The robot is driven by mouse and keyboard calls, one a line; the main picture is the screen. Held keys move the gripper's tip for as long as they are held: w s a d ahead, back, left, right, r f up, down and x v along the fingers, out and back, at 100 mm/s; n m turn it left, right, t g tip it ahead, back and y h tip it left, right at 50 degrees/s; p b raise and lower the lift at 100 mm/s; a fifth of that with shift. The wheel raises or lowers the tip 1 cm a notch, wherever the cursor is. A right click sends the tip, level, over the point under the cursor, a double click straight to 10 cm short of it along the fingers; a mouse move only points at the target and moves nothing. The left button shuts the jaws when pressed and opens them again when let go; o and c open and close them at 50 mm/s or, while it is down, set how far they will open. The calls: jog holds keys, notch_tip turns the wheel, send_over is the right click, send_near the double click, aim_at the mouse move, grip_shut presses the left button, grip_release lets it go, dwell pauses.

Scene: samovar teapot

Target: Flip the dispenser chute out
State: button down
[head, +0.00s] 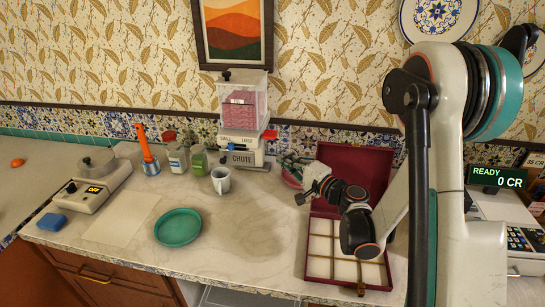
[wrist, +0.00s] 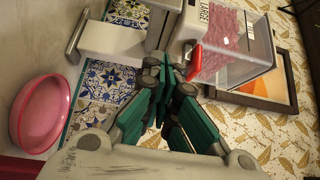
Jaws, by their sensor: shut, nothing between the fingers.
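The dispenser (head: 243,112) stands against the back wall, a clear hopper of pink contents over a white base. The chute (head: 242,158), labelled CHUTE, is low on its front; whether it is folded or out is unclear. In the wrist view the dispenser's hopper (wrist: 235,45) appears turned sideways, with a white part and grey bar (wrist: 78,36) at upper left. A red lever (wrist: 195,62) is beside the hopper. My gripper (head: 287,160) is right of the dispenser, shut and empty. Its teal fingers (wrist: 160,78) overlap the dispenser in the wrist view; contact is unclear.
A white mug (head: 220,180), jars (head: 188,160) and an orange-handled tool (head: 147,150) stand left of the chute. A pink bowl (wrist: 42,112) is beside my gripper. An open red box (head: 345,245) lies to the right. A teal plate (head: 178,227) is at front; counter between is clear.

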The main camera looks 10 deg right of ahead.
jog(key=w+a+b, duration=0.3)
jog(key=w+a, duration=0.1)
jog(key=a, duration=0.2)
jog(key=shift+w+a, duration=0.2)
dwell(0.6)
